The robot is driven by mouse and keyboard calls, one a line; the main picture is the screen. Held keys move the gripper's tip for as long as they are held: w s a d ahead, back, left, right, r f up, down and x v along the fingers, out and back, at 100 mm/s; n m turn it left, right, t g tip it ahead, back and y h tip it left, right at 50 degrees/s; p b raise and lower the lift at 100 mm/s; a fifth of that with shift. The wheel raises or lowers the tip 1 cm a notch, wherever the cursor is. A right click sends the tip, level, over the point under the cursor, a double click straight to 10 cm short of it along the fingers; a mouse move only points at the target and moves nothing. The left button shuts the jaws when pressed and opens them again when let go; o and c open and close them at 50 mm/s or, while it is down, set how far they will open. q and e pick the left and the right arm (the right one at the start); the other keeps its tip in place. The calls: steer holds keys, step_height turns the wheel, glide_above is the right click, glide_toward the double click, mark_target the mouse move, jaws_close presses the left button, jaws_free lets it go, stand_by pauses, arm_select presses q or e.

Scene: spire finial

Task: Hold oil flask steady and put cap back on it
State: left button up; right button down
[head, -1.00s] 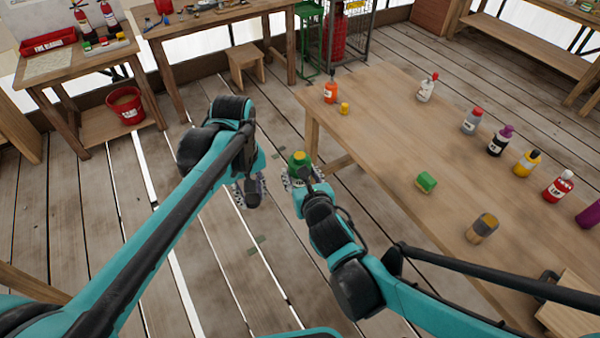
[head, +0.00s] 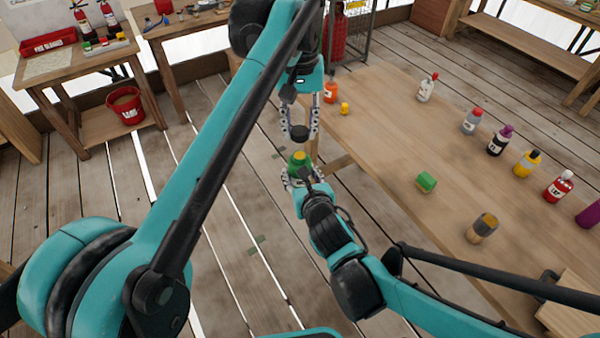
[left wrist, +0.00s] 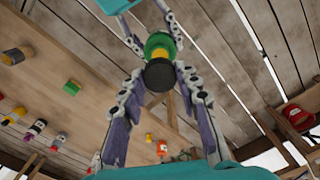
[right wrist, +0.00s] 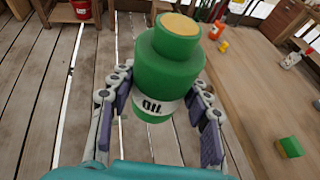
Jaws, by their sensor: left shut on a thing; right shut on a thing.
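The green oil flask (right wrist: 168,72) has a white band lettered OIL and a yellowish top with no cap on it. My right gripper (head: 302,180) is shut on the flask and holds it upright off the table's left edge; the flask also shows in the head view (head: 299,163). My left gripper (head: 299,130) is shut on a black cap (left wrist: 160,75), pointing down. In the head view the cap is just above the flask, apart from it. In the left wrist view the cap hides part of the flask's top.
The wooden table (head: 380,140) on the right bears several bottles, a green block (head: 426,182), an orange bottle (head: 330,92) and a small yellow item (head: 345,109). A red bucket (head: 126,105) stands on a shelf at left. Open floor lies below the grippers.

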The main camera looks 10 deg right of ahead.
mark_target(300, 155)
arm_select(q)
steer(key=shift+f, duration=2.05)
steer(key=shift+f, duration=0.1)
steer(key=shift+f, duration=0.75)
steer(key=shift+f, duration=0.6)
